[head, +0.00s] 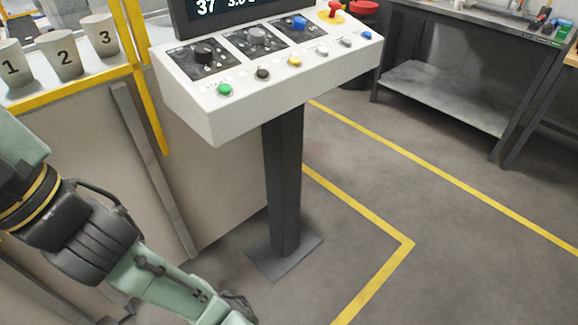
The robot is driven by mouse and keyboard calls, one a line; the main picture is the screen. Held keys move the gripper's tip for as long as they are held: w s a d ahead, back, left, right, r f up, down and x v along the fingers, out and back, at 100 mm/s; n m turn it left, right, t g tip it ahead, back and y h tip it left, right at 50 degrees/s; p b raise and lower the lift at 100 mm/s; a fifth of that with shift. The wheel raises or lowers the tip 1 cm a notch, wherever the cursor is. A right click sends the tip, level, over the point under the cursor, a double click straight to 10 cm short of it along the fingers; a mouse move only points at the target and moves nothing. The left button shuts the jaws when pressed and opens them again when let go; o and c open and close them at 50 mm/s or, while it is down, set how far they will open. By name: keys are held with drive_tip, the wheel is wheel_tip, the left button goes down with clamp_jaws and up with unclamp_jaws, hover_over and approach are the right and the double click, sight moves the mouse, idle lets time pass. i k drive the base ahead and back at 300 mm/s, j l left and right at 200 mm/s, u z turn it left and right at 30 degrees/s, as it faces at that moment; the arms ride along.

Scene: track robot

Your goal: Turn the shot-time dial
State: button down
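A white sloped control console (240,107) stands on a dark post. Its top holds three dials on black plates: a black dial (204,53), a grey dial (257,36) and a blue dial (299,23). Their labels are too small to read, so I cannot tell which is the shot-time dial. A dark display (225,8) above them shows 37 and a second number, cut off at the top. My arm reaches down at the lower left, below and apart from the console.
A row of coloured buttons, with a green button (224,90) leftmost, lines the console front. A red control (333,10) sits at its right. Numbered cups (64,54) stand on a yellow-edged counter at left. A workbench (450,95) stands at right. Floor right of the post is clear.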

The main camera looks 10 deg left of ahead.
sight(255, 36)
drive_tip(key=i+j+z, duration=0.15)
drive_tip(key=j, duration=0.15)
drive_tip(key=i+j+z, duration=0.15)
drive_tip(key=j, duration=0.15)
drive_tip(key=i+j+z, duration=0.15)
drive_tip(key=j, duration=0.15)
drive_tip(key=j+z, duration=0.15)
drive_tip(key=j, duration=0.2)
